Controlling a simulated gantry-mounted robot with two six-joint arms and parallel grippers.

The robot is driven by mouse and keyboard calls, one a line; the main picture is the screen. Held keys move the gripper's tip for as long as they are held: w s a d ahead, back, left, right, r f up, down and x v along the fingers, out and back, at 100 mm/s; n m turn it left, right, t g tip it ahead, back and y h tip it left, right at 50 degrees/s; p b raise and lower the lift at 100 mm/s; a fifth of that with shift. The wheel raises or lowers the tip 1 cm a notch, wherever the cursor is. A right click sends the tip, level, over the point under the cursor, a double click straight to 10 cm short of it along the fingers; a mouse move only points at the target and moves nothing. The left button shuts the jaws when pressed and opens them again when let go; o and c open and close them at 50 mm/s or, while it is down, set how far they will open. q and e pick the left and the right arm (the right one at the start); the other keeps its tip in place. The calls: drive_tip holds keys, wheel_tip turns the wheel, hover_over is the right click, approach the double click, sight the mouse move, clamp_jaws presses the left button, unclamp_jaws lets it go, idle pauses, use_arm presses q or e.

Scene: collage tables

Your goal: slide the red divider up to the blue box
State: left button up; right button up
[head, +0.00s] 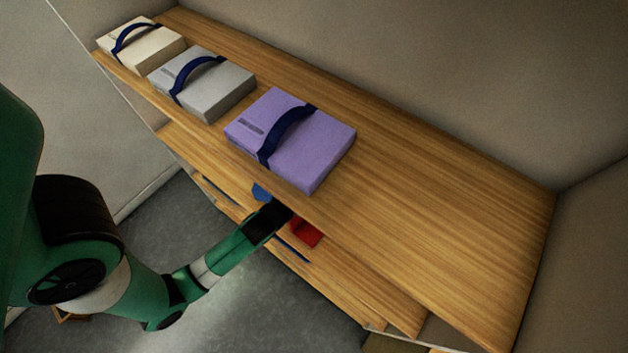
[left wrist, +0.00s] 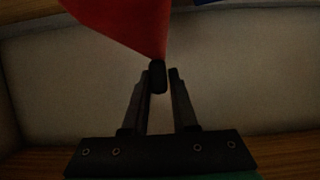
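The red divider (head: 306,233) shows below the edge of the upper shelf in the head view, partly hidden. In the left wrist view the red divider (left wrist: 125,20) fills the upper left and narrows down to a small dark knob (left wrist: 157,77). My left gripper (left wrist: 160,75) has its two fingertips either side of this knob, close to it; I cannot tell whether they clamp it. In the head view the left gripper (head: 283,212) reaches under the shelf edge, just left of the divider. The blue box (head: 261,192) is mostly hidden under the shelf, left of the gripper. My right gripper is not in view.
The upper shelf (head: 440,200) overhangs the gripper. On it stand a purple box (head: 320,155), a grey box (head: 225,95) and a cream box (head: 150,50), each with a dark blue strap. A lower wooden shelf (head: 345,290) lies beneath. Walls stand behind and at right.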

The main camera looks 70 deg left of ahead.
use_arm(q)
drive_tip(key=shift+o, duration=1.4)
drive_tip(key=shift+s, duration=0.1)
drive_tip(key=b+v, duration=0.1)
drive_tip(key=v, duration=0.9)
drive_tip(key=shift+s+d+b, duration=0.25)
drive_tip(key=shift+d+b, duration=0.1)
drive_tip(key=shift+s+d+r, duration=0.1)
drive_tip(key=shift+s+r, duration=0.15)
drive_tip(key=shift+r, duration=0.05)
